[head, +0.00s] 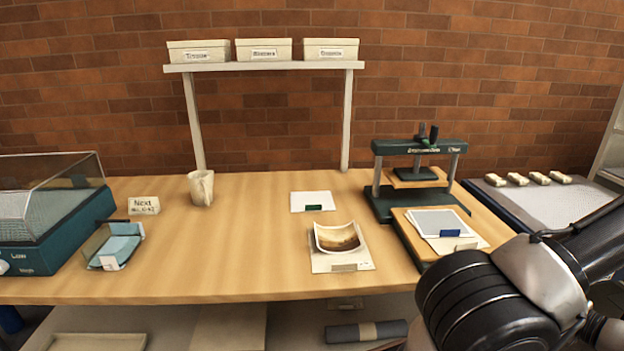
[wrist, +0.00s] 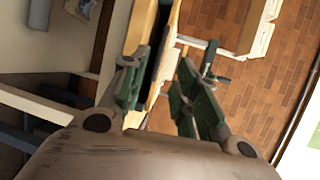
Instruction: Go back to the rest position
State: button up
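My gripper (wrist: 160,72) shows in the wrist view with its two green-padded fingers apart and nothing held between them. The wrist view is tilted; past the fingers lie the table edge, the brick wall and the shelf. In the head view my arm fills the lower right corner, in front of the table (head: 240,255). The gripper's fingers cannot be seen in the head view.
A press (head: 420,148) stands at the table's right, with a board of papers (head: 437,222) before it. A curled brown-stained sheet (head: 338,238) lies at centre. A clear-lidded teal case (head: 50,215) stands left. Labelled boxes (head: 264,50) sit on the raised shelf (head: 262,67).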

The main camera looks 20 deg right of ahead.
jog(key=w+a+r+n+g+y, duration=0.3)
jog(key=w+a+r+n+g, duration=0.15)
jog(key=a+r+g, duration=0.2)
jog(key=w+a+r+n+g+y, duration=0.2)
jog(key=w+a+r+n+g, duration=0.1)
jog(key=a+r+n+g, duration=0.4)
jog(key=a+r+n+t+h, duration=0.2)
jog(key=a+r+n+h, duration=0.3)
jog(key=a+r, duration=0.5)
notch_tip(320, 180, up, 3)
jog(key=h, duration=0.2)
jog(key=shift+a+h, duration=0.25)
jog(key=shift+h, duration=0.15)
